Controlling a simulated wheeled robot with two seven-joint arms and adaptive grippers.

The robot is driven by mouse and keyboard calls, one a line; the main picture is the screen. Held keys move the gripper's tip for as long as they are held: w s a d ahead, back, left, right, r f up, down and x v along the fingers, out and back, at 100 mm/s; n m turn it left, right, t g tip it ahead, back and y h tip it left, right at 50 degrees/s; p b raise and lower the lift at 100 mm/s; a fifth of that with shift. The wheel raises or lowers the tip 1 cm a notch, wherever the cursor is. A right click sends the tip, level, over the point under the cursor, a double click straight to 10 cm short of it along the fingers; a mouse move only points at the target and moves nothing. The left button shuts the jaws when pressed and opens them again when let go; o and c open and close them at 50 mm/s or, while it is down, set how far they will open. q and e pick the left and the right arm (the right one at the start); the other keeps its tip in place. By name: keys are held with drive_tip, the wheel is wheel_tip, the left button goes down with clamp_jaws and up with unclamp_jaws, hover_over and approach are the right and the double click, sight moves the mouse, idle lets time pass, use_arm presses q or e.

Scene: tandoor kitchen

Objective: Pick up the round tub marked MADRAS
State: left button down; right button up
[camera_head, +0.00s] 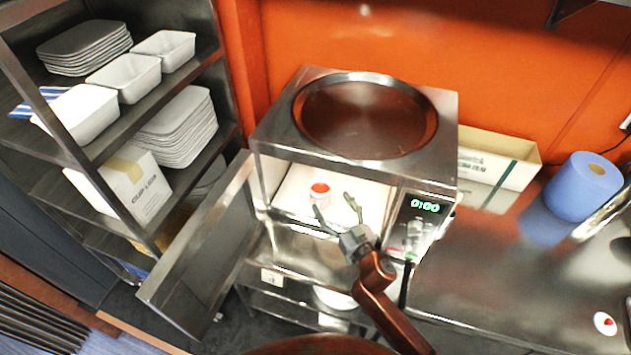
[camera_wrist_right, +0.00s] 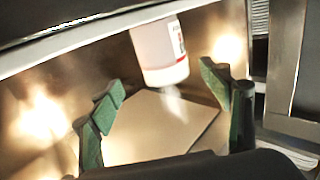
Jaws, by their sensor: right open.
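A small white round tub (camera_head: 320,189) with an orange-red top sits inside the open microwave, on its pale floor. The wrist view shows its white side (camera_wrist_right: 158,55) with red lettering, too small to read as MADRAS. My right gripper (camera_head: 333,203) is at the microwave's opening, in front of and just right of the tub. Its two green-grey fingers are spread, with nothing between them. In the wrist view the tub is beyond the right gripper (camera_wrist_right: 162,100), apart from the fingers. My left gripper is not in view.
The microwave door (camera_head: 203,245) hangs open to the left. The control panel (camera_head: 415,225) borders the opening on the right. A shelf rack (camera_head: 218,100) with white dishes stands left. The steel counter (camera_head: 500,270) carries a blue roll (camera_head: 578,190), a box (camera_head: 500,150) and a red-and-white round item (camera_head: 604,323).

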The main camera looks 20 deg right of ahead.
sight(326, 195)
drive_tip(key=w, duration=0.2)
drive_tip(key=w+a, duration=0.1)
drive_tip(key=shift+w+r, duration=0.2)
drive_tip(key=shift+r, duration=0.1)
drive_tip(key=w, duration=0.1)
drive_tip(key=w+a, duration=0.1)
drive_tip(key=w, duration=0.1)
drive_tip(key=shift+w+r, duration=0.2)
drive_tip(key=shift+w, duration=0.1)
drive_tip(key=shift+w+f, duration=0.1)
drive_tip(key=shift+c, duration=1)
drive_tip(key=c, duration=0.8)
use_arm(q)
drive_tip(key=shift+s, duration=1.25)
use_arm(e)
drive_tip(key=c, duration=0.6)
